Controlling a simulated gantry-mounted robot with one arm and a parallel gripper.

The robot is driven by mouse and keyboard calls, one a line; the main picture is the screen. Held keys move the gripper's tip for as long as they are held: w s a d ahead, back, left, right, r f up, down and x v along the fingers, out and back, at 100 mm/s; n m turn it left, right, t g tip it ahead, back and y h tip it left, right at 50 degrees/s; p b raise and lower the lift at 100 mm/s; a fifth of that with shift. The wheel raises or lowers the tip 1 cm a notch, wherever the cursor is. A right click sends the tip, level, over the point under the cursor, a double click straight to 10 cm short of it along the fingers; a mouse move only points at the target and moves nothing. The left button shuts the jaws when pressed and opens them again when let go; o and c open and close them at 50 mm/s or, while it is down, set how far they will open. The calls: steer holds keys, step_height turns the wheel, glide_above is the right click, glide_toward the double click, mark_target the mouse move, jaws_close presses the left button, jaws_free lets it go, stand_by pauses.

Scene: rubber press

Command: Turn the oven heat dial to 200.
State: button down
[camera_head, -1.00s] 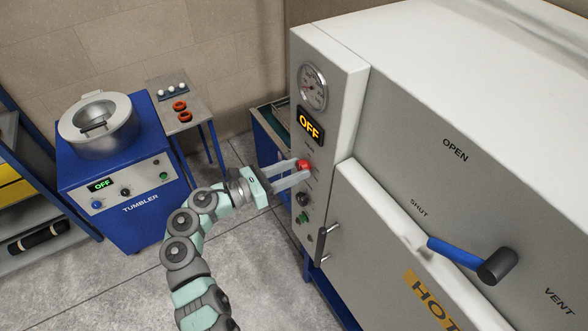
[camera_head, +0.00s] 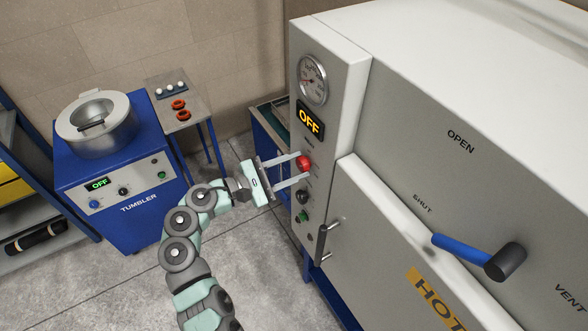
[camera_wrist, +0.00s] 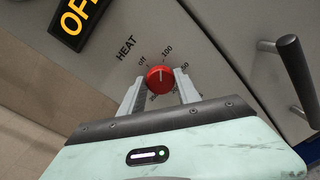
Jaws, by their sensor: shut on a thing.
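The red heat dial (camera_head: 304,163) is on the oven's narrow front panel, below the lit display (camera_head: 310,122), which reads OFF. In the wrist view the dial (camera_wrist: 160,80) shows a white pointer line between the "off" and "100" marks. Printed numbers ring it; the lower ones are partly hidden by my fingers. My gripper (camera_head: 303,169) reaches the panel from the left. In the wrist view its fingers (camera_wrist: 160,92) are shut on the dial, one on each side.
A gauge (camera_head: 312,80) is above the display. A dark knob (camera_head: 302,197), a green button (camera_head: 302,215) and a bar handle (camera_head: 322,243) are below the dial. The blue door lever (camera_head: 470,252) is to the right. The tumbler (camera_head: 121,197) is to the left.

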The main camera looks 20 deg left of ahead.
steer(key=m+b, duration=0.1)
steer(key=m, duration=0.1)
steer(key=m+b, duration=0.4)
steer(key=shift+s+d+f, duration=0.1)
steer(key=shift+f, duration=0.15)
steer(key=m+b, duration=0.3)
steer(key=b, duration=0.1)
steer(key=shift+f+m+y, duration=0.1)
steer(key=shift+m+y, duration=0.2)
steer(key=m+b, duration=0.3)
steer(key=b, duration=0.2)
steer(key=shift+t, duration=0.3)
steer(key=m+b, duration=0.3)
steer(key=b, duration=0.1)
steer(key=shift+d+f+m+y+b, duration=0.1)
steer(key=shift+f+m+y+b, duration=0.05)
steer(key=shift+m+y+b, duration=0.2)
steer(key=m+b, duration=0.3)
steer(key=b, duration=0.1)
steer(key=shift+m+b, duration=0.25)
steer(key=shift+b, duration=0.05)
steer(key=m+b, duration=0.3)
steer(key=b, duration=0.1)
steer(key=shift+m+t+b, duration=0.3)
steer(key=shift+m, duration=0.1)
steer(key=shift+m+b, duration=0.8)
steer(key=shift+r, duration=0.2)
